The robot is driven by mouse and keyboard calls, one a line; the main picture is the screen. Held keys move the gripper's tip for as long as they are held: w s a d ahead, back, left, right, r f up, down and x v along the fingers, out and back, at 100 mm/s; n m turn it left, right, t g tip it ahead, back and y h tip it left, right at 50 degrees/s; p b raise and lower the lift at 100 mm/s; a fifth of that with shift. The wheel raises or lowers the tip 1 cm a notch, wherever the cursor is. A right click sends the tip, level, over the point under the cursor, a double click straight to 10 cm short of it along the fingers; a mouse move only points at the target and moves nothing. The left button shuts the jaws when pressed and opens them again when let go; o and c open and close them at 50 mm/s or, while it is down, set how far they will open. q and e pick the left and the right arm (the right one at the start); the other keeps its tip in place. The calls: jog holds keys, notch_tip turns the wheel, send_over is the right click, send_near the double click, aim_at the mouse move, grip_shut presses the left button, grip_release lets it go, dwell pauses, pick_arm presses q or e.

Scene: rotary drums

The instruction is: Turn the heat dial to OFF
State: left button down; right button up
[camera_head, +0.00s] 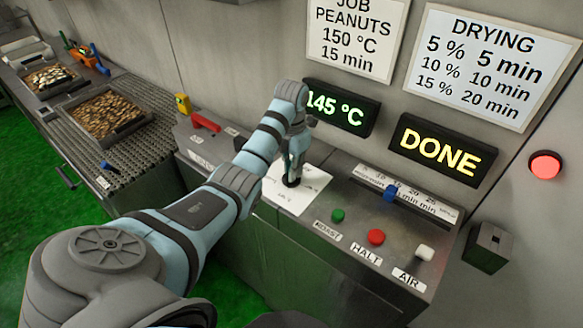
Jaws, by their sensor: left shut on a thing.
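My left arm reaches in from the bottom left to the control panel. My left gripper (293,172) points down and is shut on the heat dial (291,182), a small dark knob on a white label plate (308,191). The gripper and wrist hide most of the dial, so its pointer cannot be seen. The words on the plate are too small or covered to read. A green display (340,108) behind reads 145 °C. My right gripper is not in view.
The panel holds a blue knob (390,193) on a minutes scale, a green button (338,215), a red button (376,237) and a white switch (424,252). A yellow display (440,149) reads DONE. A red lamp (545,165) glows at right. Trays of nuts (107,113) stand left.

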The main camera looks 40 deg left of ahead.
pick_arm(q)
jog(key=shift+w+r+n, duration=0.1)
jog(key=shift+r+n, duration=0.05)
jog(key=shift+n, duration=0.55)
jog(key=c, duration=1.7)
grip_release()
jog(key=shift+o, duration=0.7)
